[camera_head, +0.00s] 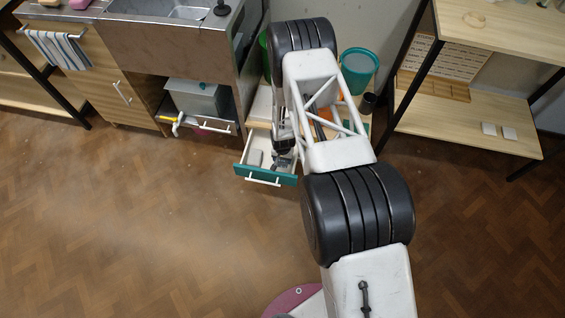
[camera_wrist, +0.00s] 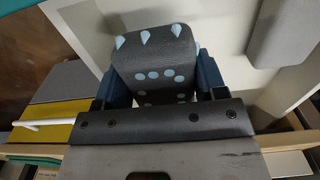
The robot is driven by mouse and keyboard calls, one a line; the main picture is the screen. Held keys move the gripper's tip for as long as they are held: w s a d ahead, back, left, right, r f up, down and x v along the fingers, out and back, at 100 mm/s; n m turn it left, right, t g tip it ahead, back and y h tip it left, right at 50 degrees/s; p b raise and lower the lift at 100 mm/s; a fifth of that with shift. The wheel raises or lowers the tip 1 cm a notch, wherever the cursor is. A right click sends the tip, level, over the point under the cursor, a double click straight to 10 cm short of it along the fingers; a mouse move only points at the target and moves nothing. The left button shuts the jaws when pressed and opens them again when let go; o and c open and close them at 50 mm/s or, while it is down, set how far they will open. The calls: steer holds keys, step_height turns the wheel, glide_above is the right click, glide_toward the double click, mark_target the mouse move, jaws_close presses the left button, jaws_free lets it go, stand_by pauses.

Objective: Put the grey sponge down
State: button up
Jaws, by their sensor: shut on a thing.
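The grey sponge (camera_wrist: 155,62) is a dark grey block with pale blue dots and pointed marks. My gripper (camera_wrist: 155,80), with blue fingers, is shut on it from both sides in the wrist view. In the head view my gripper (camera_head: 285,150) is over the open drawer with the teal front (camera_head: 265,175), partly hidden by my arm. The drawer's pale floor (camera_wrist: 215,25) shows behind the sponge in the wrist view. I cannot tell whether the sponge touches that floor.
A lighter grey block (camera_head: 255,158) lies in the drawer; it also shows at the upper right of the wrist view (camera_wrist: 284,40). The drawer walls stand close around. A green bin (camera_head: 358,70) stands behind. The wooden floor in front is clear.

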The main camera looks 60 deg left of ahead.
mark_target(282, 162)
steer(key=shift+f, duration=1.95)
steer(key=shift+f, duration=0.15)
steer(key=o, duration=0.7)
steer(key=shift+r, duration=0.25)
steer(key=shift+r, duration=5.9)
